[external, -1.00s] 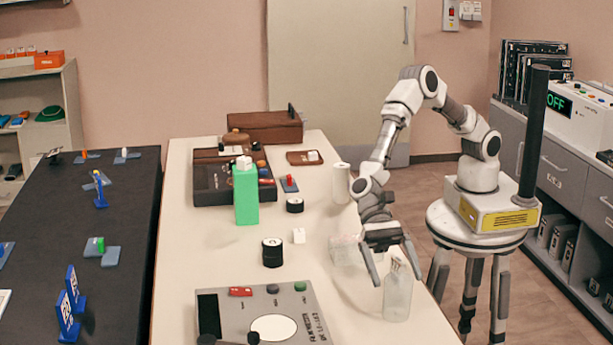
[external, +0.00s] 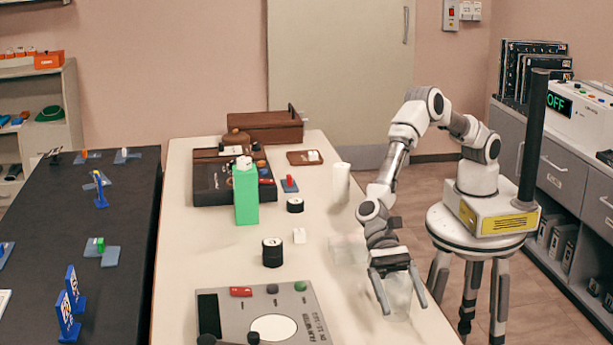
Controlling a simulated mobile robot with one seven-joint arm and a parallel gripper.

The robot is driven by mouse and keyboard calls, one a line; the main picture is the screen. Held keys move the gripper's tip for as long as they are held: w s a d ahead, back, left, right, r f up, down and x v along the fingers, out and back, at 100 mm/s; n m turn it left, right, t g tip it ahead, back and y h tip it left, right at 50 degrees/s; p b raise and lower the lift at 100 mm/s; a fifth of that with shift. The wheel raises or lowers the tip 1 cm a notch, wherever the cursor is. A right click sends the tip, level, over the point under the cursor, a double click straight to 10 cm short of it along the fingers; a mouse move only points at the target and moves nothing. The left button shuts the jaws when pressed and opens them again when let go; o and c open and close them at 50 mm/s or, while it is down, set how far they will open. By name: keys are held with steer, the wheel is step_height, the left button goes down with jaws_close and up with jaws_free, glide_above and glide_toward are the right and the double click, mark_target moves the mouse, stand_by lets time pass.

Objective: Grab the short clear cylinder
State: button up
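A clear, bottle-like cylinder (external: 398,302) stands upright near the right edge of the cream table (external: 200,265). My gripper (external: 404,309) is over it, pointing down, with its two fingers spread wide on either side. The palm hides the cylinder's top. I cannot tell whether the fingers touch it. A second clear, low object (external: 345,247) lies just left of and behind my wrist. Its exact shape is hard to make out.
A grey control panel (external: 310,320) is at the front. A black table (external: 120,210) is at the left.

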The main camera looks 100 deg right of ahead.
steer(key=c, duration=1.2)
jaws_close()
steer(key=shift+r, duration=0.15)
